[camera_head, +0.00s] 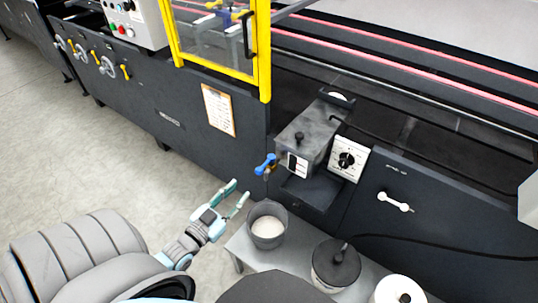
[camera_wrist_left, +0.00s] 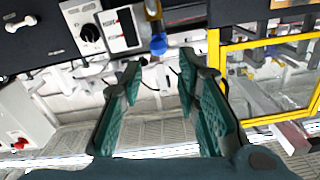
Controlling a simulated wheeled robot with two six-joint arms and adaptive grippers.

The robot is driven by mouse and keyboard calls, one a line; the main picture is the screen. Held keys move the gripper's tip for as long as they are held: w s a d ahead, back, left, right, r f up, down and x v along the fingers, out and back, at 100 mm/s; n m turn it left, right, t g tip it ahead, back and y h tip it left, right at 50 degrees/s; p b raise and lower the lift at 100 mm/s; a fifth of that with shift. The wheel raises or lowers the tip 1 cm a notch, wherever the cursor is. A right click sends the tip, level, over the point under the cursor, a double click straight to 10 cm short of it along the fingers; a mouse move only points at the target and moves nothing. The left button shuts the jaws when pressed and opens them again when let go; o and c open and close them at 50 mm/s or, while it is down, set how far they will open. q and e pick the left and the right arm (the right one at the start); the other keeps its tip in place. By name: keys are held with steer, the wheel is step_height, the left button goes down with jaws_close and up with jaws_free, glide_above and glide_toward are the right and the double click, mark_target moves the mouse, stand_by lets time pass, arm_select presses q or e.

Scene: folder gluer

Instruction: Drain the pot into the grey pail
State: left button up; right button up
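The grey glue pot (camera_head: 308,132) sits on the dark machine side, with a lid knob on top and a white label on its front. A blue valve handle (camera_head: 265,163) sticks out at its lower left; it also shows in the left wrist view (camera_wrist_left: 158,44). The grey pail (camera_head: 267,240) stands on a low bench below the valve, with a pale inside. My left gripper (camera_head: 239,190) is open and empty, left of the pail and below the blue handle, apart from both. Its spread fingers show in the left wrist view (camera_wrist_left: 156,85). My right gripper is not visible.
The bench (camera_head: 240,246) also holds a dark lidded container (camera_head: 336,268) and a white round item (camera_head: 399,291). A white dial box (camera_head: 347,159) is right of the pot. A yellow-framed guard (camera_head: 264,60) stands up at its left. Floor at left is clear.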

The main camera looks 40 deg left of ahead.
mark_target(262, 168)
arm_select(q)
steer(key=w, duration=0.2)
steer(key=w+b, duration=0.1)
steer(key=w, duration=0.1)
steer(key=shift+w+r, duration=0.2)
steer(key=shift+w, duration=0.15)
steer(key=w+b, duration=0.1)
steer(key=w, duration=0.1)
steer(key=w+b, duration=0.1)
steer(key=w, duration=0.2)
steer(key=w+b, duration=0.1)
steer(key=w, duration=0.1)
steer(key=shift+w+f, duration=0.25)
steer(key=shift+f, duration=0.1)
steer(key=shift+w+r+b, duration=0.25)
steer(key=shift+w+b, duration=0.2)
steer(key=shift+w, duration=0.2)
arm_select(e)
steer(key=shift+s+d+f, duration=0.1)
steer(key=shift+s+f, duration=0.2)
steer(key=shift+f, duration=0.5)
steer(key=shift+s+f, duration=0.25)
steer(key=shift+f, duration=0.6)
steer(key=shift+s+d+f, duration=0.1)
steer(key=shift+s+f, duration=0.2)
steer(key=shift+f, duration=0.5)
arm_select(q)
jaws_close()
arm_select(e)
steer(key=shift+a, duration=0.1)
